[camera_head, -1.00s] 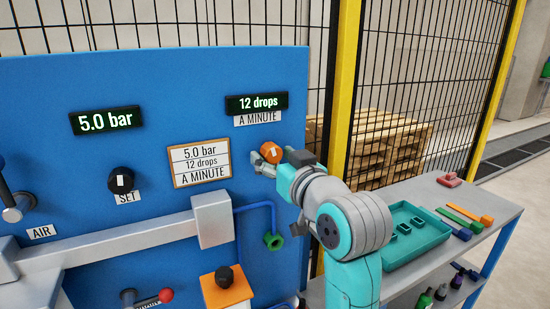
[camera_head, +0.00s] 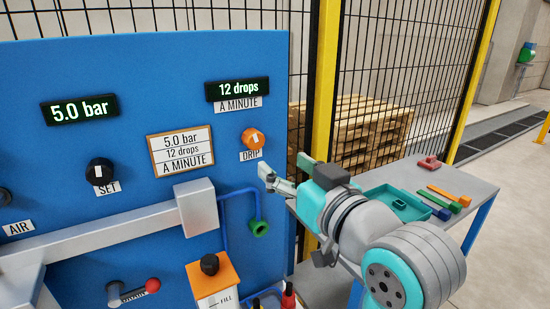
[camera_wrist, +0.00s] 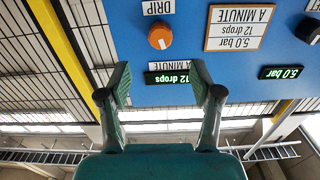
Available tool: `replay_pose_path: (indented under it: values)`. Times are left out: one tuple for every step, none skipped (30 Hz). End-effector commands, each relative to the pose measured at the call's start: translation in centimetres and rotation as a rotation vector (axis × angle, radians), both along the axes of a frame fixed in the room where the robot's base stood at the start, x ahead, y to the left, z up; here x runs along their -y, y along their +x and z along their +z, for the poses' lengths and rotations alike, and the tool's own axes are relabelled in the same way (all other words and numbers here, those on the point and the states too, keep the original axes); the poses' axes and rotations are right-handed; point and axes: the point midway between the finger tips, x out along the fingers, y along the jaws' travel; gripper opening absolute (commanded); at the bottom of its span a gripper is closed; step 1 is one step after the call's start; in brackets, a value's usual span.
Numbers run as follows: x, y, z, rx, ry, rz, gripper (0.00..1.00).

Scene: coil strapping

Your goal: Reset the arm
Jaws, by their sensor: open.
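My gripper (camera_head: 286,172) is open and empty, in front of the blue panel (camera_head: 150,70), just below and to the right of the orange DRIP knob (camera_head: 252,139). It is apart from the knob. In the wrist view both fingers of my gripper (camera_wrist: 164,82) are spread with nothing between them, and the orange knob (camera_wrist: 161,36) lies beyond the fingertips. The view there is upside down. The drip display (camera_head: 238,90) reads 12 drops and the pressure display (camera_head: 80,109) reads 5.0 bar. The card (camera_head: 181,149) shows the same values.
A black SET knob (camera_head: 100,171), a grey beam (camera_head: 110,229) and a green-ended blue pipe (camera_head: 259,228) are on the panel. A side table (camera_head: 462,186) with a teal tray (camera_head: 383,191) stands at right, behind my arm. A yellow post (camera_head: 326,80) and mesh fence stand behind.

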Motion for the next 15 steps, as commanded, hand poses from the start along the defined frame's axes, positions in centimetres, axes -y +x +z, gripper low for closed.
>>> replay_pose_path:
  values:
    - [0.24, -0.31, 0.0, 0.0, 0.0, -0.001, 0.65]
    - [0.31, -0.43, -0.01, 0.0, 0.0, -0.001, 0.65]
    - [0.39, -0.56, -0.01, 0.0, 0.0, 0.0, 0.65]
    - [0.42, -0.64, -0.01, 0.0, 0.0, 0.0, 0.65]
    - [0.44, -0.69, -0.01, 0.0, 0.0, 0.0, 0.65]
    - [0.46, -0.72, -0.01, 0.0, 0.0, 0.001, 0.65]
    - [0.46, -0.74, -0.01, 0.0, 0.0, 0.001, 0.65]
    - [0.46, -0.74, -0.01, 0.0, 0.0, 0.001, 0.65]
    - [0.46, -0.73, -0.01, 0.0, 0.0, 0.001, 0.65]
    - [0.46, -0.73, -0.02, 0.0, 0.0, 0.001, 0.65]
    - [0.46, -0.73, -0.01, 0.0, 0.0, 0.001, 0.65]
    - [0.45, -0.72, -0.02, 0.0, 0.0, 0.001, 0.65]
    - [0.45, -0.72, -0.03, 0.0, 0.0, 0.001, 0.65]
    - [0.46, -0.7, -0.08, -0.001, 0.0, 0.0, 0.65]
    - [0.5, -0.66, -0.28, -0.003, 0.001, -0.001, 0.65]
